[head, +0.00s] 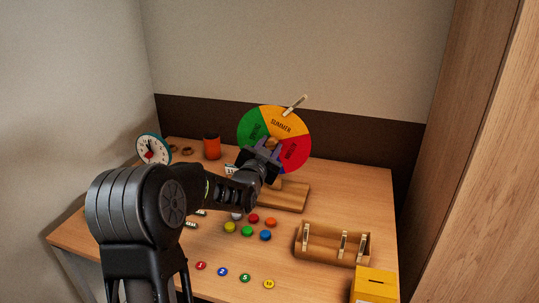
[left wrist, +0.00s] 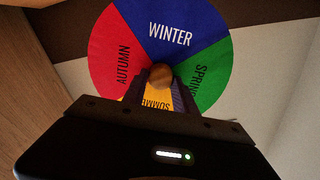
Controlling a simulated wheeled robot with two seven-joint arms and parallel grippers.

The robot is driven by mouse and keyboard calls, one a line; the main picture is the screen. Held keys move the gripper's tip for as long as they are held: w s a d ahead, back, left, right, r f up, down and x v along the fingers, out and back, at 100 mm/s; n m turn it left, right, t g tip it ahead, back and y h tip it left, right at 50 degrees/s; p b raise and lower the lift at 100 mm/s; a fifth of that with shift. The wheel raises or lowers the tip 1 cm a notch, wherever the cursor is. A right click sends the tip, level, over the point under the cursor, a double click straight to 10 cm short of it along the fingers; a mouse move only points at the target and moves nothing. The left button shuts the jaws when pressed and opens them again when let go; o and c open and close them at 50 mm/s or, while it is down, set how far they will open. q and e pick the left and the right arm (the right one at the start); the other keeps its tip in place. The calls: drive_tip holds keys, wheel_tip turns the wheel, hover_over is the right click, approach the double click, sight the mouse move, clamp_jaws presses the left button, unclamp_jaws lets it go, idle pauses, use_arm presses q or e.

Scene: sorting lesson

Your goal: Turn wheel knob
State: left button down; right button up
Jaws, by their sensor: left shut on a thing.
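The season wheel (head: 290,128) stands upright on a wooden base (head: 292,197) at the back of the table. In the head view its yellow SUMMER part is on top, green on the left and red on the right. My left gripper (head: 268,148) is in front of the wheel's centre, shut on the round wooden knob (head: 272,142). In the left wrist view, which is turned over, the knob (left wrist: 160,76) sits between the fingers, with blue WINTER above it on the wheel (left wrist: 170,38). In the head view my arm hides the wheel's lower part. My right gripper is not in view.
A pale pointer (head: 295,104) is at the wheel's upper right edge. A clock (head: 153,149) and an orange cup (head: 212,147) stand to the left. Coloured discs, a wooden rack (head: 309,239) and a yellow box (head: 375,286) are nearer the front.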

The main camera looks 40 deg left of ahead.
use_arm(q)
drive_tip(key=m+b, duration=0.2)
drive_tip(key=m, duration=0.1)
drive_tip(key=shift+f, duration=0.2)
drive_tip(key=m+b, duration=0.2)
drive_tip(key=m, duration=0.1)
drive_tip(key=shift+d+m, duration=0.1)
drive_tip(key=shift+m, duration=0.2)
drive_tip(key=m, duration=0.2)
drive_tip(key=shift+m+b, duration=0.3)
drive_tip(key=shift+b, duration=0.05)
drive_tip(key=shift+m, duration=2)
drive_tip(key=c, duration=1)
unclamp_jaws()
drive_tip(key=shift+v, duration=3.85)
